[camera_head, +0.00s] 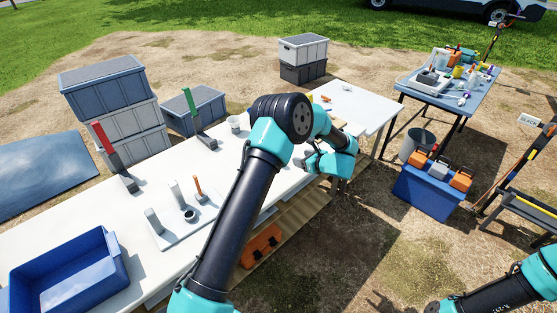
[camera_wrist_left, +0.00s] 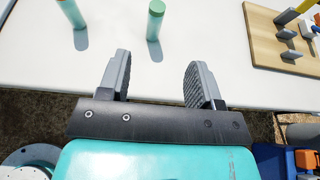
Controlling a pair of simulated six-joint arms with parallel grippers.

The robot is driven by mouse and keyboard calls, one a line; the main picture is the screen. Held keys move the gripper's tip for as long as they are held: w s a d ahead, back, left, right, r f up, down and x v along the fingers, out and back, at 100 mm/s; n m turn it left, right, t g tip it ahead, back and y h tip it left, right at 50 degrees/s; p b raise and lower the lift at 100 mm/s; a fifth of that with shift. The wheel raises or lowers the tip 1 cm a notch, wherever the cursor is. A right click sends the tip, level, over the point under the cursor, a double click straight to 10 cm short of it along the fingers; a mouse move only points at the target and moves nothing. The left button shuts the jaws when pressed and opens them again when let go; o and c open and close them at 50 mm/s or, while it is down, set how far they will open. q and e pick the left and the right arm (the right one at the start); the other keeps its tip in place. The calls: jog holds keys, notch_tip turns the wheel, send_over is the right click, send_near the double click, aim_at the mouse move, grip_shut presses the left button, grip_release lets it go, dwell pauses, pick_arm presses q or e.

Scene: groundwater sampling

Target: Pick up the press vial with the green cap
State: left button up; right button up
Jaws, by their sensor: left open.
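In the left wrist view, an upright teal-green cylinder with a lighter green top (camera_wrist_left: 155,22) stands on the white table, ahead of my left gripper (camera_wrist_left: 157,68). It looks like the green-capped press vial. The gripper's two fingers are apart with nothing between them, and the cylinder is beyond their tips, not touched. A second greenish cylinder (camera_wrist_left: 72,14) stands to its left, its top cut off by the frame edge. In the head view my left arm reaches over the table's right part and hides the cylinders. My right arm shows at lower right, its fingers out of frame.
A wooden board with grey holders (camera_wrist_left: 285,40) lies on the table right of the cylinders. In the head view, a blue tray (camera_head: 70,275) and a white stand with grey posts (camera_head: 185,225) are on the left part of the white table (camera_head: 40,238). A blue side table (camera_head: 455,100) is at upper right.

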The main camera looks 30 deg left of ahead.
pick_arm(q)
jog(key=x, duration=0.9)
jog(key=shift+w+a+f, duration=0.1)
jog(key=shift+a+f, duration=0.05)
jog(key=shift+a, duration=0.1)
jog(key=shift+s+x, duration=0.15)
jog(key=shift+x, duration=1.15)
jog(key=shift+s+x, duration=0.15)
jog(key=shift+x, duration=1.15)
jog(key=shift+a, duration=0.15)
jog(key=shift+c, duration=0.3)
jog(key=c, duration=0.9)
